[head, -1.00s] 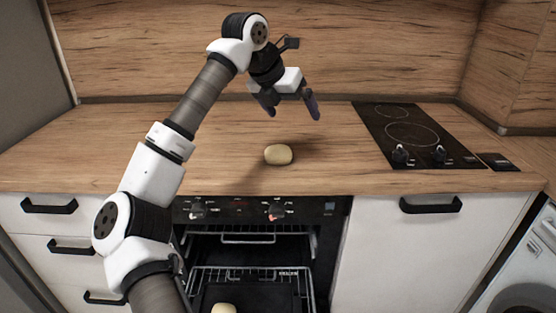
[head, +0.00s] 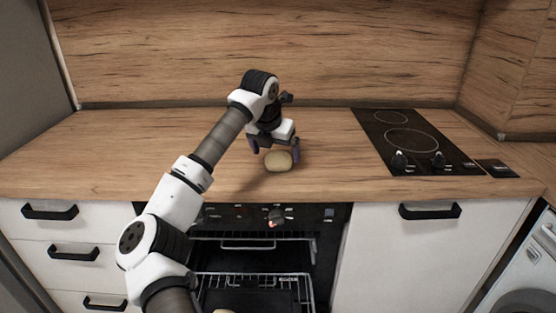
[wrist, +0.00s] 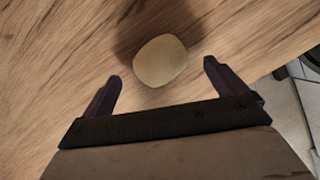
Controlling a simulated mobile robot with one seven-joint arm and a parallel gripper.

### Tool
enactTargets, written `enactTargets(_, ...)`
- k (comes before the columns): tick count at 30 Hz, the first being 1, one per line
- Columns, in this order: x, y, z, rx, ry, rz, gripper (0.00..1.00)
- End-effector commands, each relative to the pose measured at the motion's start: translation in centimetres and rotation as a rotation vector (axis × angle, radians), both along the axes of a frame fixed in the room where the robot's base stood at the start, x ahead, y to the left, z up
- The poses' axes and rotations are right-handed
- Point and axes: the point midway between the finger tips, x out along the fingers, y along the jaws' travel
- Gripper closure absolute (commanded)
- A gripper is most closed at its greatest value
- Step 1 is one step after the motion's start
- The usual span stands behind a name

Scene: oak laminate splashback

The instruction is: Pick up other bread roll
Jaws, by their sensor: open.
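A pale bread roll (head: 278,161) lies on the wooden counter (head: 180,150), near its front edge. In the wrist view the roll (wrist: 160,61) lies just ahead of the gap between the two fingertips. My gripper (head: 275,147) is open and points down at the roll from above, one finger to each side. I cannot tell whether a finger touches the roll.
A black cooktop (head: 411,142) with knobs stands to the right on the counter. Below is an open oven with a wire rack (head: 285,279). A wooden splashback (head: 270,50) rises behind. The counter left of the roll is clear.

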Motion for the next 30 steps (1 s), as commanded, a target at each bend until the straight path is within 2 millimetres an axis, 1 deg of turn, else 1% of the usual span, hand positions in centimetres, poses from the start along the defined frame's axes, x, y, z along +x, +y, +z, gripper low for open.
enactTargets(3, 0.8, -0.4, -1.6, -0.004, 0.003, 0.000, 0.03)
enactTargets(6, 1.1, -0.6, -2.6, -0.003, 0.002, 0.000, 0.03)
enactTargets(9, 1.2, -0.6, -3.0, -0.002, 0.001, -0.001, 0.03)
enactTargets(14, 1.2, -0.6, -3.0, -0.001, -0.001, 0.000, 0.03)
enactTargets(15, 1.2, -0.6, -3.0, -0.001, -0.001, 0.000, 0.05)
enactTargets(25, 1.2, -0.6, -3.0, -0.002, 0.000, -0.001, 0.48)
enactTargets(26, 1.2, -0.6, -3.0, -0.002, 0.000, -0.001, 0.50)
enactTargets(30, 1.2, -0.6, -3.0, -0.002, 0.000, -0.001, 0.50)
